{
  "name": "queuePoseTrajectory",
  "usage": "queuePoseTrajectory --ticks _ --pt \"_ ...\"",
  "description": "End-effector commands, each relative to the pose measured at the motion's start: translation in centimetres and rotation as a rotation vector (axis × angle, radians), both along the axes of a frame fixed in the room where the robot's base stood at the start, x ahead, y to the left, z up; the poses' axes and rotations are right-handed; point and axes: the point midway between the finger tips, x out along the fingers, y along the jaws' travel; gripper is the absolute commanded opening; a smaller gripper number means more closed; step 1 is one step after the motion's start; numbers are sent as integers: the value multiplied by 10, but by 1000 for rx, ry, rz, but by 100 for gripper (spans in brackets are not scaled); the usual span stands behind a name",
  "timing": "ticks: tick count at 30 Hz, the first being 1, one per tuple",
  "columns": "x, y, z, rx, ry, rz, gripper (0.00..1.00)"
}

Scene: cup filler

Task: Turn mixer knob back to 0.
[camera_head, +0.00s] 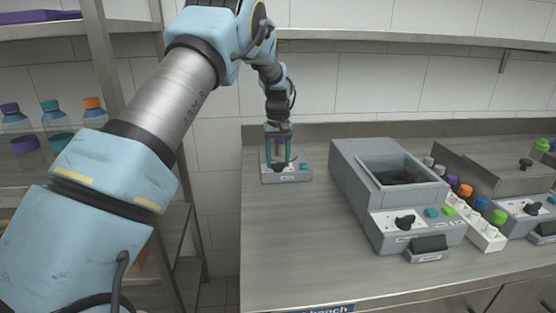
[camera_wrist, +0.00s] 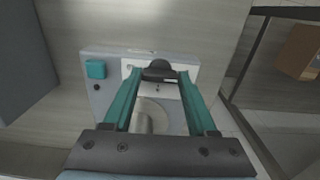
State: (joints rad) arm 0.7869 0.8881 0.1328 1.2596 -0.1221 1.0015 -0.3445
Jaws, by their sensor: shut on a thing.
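The mixer is a small grey box (camera_head: 299,178) with a white panel, at the left end of the bench. Its black knob (camera_wrist: 160,70) shows in the wrist view on the white panel (camera_wrist: 133,67). My gripper (camera_head: 277,165) points down over the mixer; its teal fingers also show in the wrist view (camera_wrist: 160,78). The fingertips are on either side of the knob and the gripper is shut on it. The knob's pointer and the 0 mark are too small or hidden to read. A teal button (camera_wrist: 95,69) sits beside the panel.
A larger grey machine (camera_head: 352,170) with an open well and its own black knob (camera_head: 405,222) stands to the right. A white rack (camera_head: 487,238) with coloured caps stands beyond it. Shelves with bottles (camera_head: 50,115) are at the left. Bench between mixer and machine is clear.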

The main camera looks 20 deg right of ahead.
Motion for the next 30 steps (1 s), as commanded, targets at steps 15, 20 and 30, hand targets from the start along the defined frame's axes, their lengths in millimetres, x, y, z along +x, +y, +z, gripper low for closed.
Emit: queuePoseTrajectory --ticks 15,20,30 --pt "0 0 1 -2 -2 1 87" --pt "0 0 0 -1 -1 0 88" --pt "1 0 27 -3 -3 0 88"
